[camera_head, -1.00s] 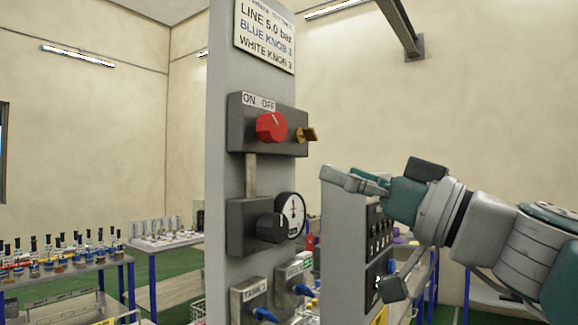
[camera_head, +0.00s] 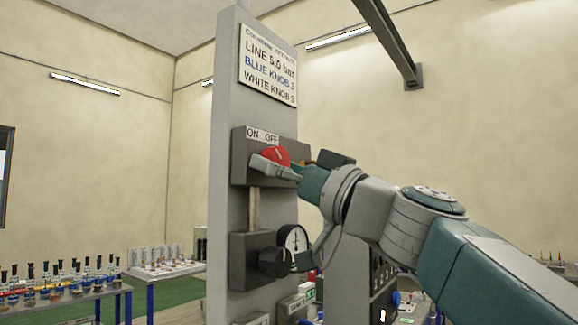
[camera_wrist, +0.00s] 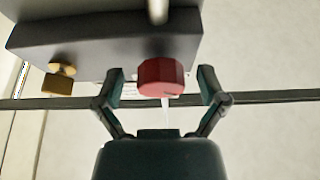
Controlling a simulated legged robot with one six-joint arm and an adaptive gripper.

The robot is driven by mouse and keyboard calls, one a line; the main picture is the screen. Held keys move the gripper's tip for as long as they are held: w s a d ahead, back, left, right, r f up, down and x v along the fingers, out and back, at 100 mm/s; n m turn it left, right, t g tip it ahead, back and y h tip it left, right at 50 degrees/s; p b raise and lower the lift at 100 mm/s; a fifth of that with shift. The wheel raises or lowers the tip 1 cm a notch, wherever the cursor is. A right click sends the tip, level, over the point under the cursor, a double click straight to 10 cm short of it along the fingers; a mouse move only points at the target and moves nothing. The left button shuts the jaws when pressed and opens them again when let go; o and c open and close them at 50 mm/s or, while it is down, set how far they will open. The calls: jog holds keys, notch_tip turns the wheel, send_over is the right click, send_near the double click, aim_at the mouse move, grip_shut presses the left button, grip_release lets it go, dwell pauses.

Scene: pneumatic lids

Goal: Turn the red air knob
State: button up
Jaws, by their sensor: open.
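The red air knob (camera_head: 277,154) sits on a dark box (camera_head: 240,168) on the grey column, under an "ON OFF" label (camera_head: 262,136). My gripper (camera_head: 262,168) is right in front of the knob and hides its lower part. In the wrist view the red knob (camera_wrist: 161,77) shows between the two spread fingers of my gripper (camera_wrist: 163,80). There is a visible gap on both sides, wider on the right. A brass fitting (camera_wrist: 60,78) sticks out of the same box, to the left in the wrist view.
Below on the column are a pressure gauge (camera_head: 293,240) and a black knob (camera_head: 273,262). A sign (camera_head: 268,66) is fixed above the box. Tables with bottles (camera_head: 60,282) stand at the left.

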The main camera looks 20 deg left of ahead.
jog(key=shift+d, duration=0.1)
jog(key=c, duration=1.2)
jog(key=shift+o, duration=0.2)
jog(key=shift+m, duration=0.5)
jog(key=m+t+h, duration=0.1)
jog(key=m, duration=0.2)
jog(key=m+t, duration=0.2)
jog(key=m, duration=0.1)
jog(key=shift+s+h, duration=0.15)
jog(key=shift+h, duration=0.25)
jog(key=m+t+h, duration=0.1)
jog(key=m, duration=0.2)
jog(key=m+t+h, duration=0.1)
jog(key=m, duration=0.2)
jog(key=m+h, duration=0.1)
jog(key=m, duration=0.1)
jog(key=m+h, duration=0.1)
jog(key=m, duration=0.2)
jog(key=shift+s+r+t, duration=0.1)
jog(key=shift+r+t, duration=0.05)
jog(key=shift+t, duration=0.15)
jog(key=shift+a+m+h, duration=0.2)
jog(key=shift+m+h, duration=0.7)
jog(key=shift+m, duration=1.3)
